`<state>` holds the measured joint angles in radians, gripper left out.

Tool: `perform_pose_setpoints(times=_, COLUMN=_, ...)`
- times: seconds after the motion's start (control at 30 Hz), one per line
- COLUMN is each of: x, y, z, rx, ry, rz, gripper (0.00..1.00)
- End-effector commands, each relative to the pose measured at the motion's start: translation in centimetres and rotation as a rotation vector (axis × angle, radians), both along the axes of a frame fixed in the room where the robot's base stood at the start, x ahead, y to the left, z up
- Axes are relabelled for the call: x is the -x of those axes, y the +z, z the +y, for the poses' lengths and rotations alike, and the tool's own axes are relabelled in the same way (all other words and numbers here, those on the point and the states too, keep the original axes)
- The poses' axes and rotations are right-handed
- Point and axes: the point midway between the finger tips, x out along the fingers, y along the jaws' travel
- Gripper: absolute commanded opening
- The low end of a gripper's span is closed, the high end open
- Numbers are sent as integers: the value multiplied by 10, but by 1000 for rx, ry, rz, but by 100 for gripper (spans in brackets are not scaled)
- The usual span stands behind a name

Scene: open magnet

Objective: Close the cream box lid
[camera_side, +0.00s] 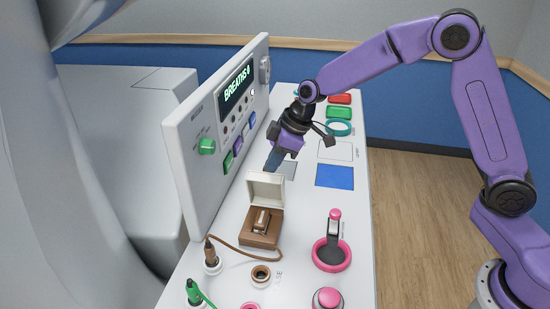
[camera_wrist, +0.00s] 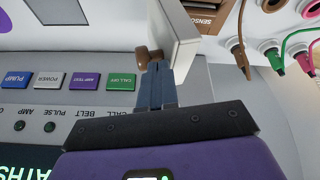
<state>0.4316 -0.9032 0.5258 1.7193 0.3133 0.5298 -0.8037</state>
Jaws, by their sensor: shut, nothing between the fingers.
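The cream box has a brown base (camera_side: 260,228) with a small brown-and-silver item inside. Its cream lid (camera_side: 266,189) stands open, roughly upright, at the back edge. My gripper (camera_side: 271,166) is shut and empty, pointing down just behind the lid's top edge. In the wrist view the shut blue fingers (camera_wrist: 157,68) lie right beside the lid (camera_wrist: 176,38), with a brown part of the box (camera_wrist: 146,57) near the tips. I cannot tell whether the fingers touch the lid.
A grey panel (camera_side: 205,150) with a display and buttons rises left of the box. A pink ring stand (camera_side: 331,254) is to the right, and a brown plug with a cable (camera_side: 211,253) in front. A blue square (camera_side: 335,176) lies flat at the right.

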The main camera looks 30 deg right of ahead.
Motion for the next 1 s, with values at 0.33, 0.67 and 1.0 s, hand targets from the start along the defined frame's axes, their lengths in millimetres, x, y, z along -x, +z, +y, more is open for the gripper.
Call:
perform_pose_setpoints(times=0.33, x=11, y=0, z=11, rx=120, ry=2, rz=-121, gripper=0)
perform_pose_setpoints(times=0.67, x=20, y=-1, z=21, rx=185, ry=3, rz=-186, gripper=0)
perform_pose_setpoints(times=1.0, x=32, y=-4, z=31, rx=260, ry=5, rz=-258, gripper=0)
